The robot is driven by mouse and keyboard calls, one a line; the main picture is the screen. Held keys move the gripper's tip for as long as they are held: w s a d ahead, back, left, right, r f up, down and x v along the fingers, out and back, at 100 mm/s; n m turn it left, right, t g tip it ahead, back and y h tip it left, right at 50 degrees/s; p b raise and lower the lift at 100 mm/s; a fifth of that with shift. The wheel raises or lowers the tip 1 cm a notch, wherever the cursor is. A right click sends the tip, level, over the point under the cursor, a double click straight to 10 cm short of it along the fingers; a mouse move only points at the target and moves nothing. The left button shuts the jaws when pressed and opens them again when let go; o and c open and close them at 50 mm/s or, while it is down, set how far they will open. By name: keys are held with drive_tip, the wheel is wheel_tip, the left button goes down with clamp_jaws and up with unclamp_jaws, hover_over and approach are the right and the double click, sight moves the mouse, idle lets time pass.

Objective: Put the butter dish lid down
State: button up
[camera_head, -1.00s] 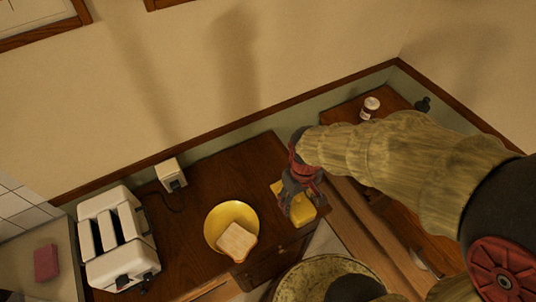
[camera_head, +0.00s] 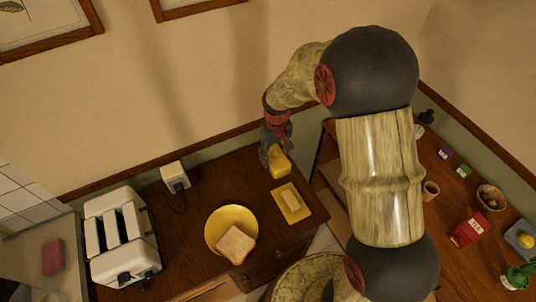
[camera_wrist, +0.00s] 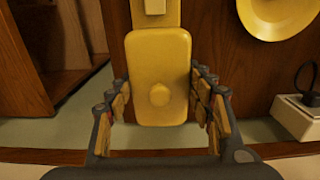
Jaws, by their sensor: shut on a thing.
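The yellow butter dish lid (camera_head: 279,165) is in my gripper (camera_head: 272,150), near the back edge of the wooden counter. In the wrist view the lid (camera_wrist: 158,75), a rounded rectangle with a round knob, lies between the two fingers of my gripper (camera_wrist: 160,105). I cannot tell whether the lid touches the counter. The yellow butter dish base (camera_head: 304,212) lies uncovered in front of the lid and to its right, with a pale block of butter (camera_head: 290,200) on it. Part of the base also shows in the wrist view (camera_wrist: 168,18).
A yellow plate (camera_head: 212,243) with a bread slice (camera_head: 236,245) stands left of the dish base. A white toaster (camera_head: 120,238) and a small white box with a cord (camera_head: 174,178) are further left. A gap separates this counter from the right one, which holds several small items.

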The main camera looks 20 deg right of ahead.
sight(272, 149)
drive_tip(key=w, duration=0.1)
drive_tip(key=w+f, duration=0.1)
drive_tip(key=w, duration=0.1)
drive_tip(key=w+f, duration=0.1)
drive_tip(key=w, duration=0.1)
drive_tip(key=shift+w+d+f, duration=0.15)
drive_tip(key=shift+w+f, duration=0.05)
drive_tip(key=shift+f, duration=0.05)
drive_tip(key=w+f, duration=0.4)
drive_tip(key=shift+d+f, duration=0.1)
drive_tip(key=shift+f, duration=0.25)
drive_tip(key=shift+w+f, duration=0.4)
drive_tip(key=shift+f, duration=0.1)
drive_tip(key=shift+w+f, duration=0.1)
drive_tip(key=shift+f, duration=1.5)
drive_tip(key=shift+f, duration=0.15)
drive_tip(key=o, duration=1.2)
drive_tip(key=shift+o, duration=0.2)
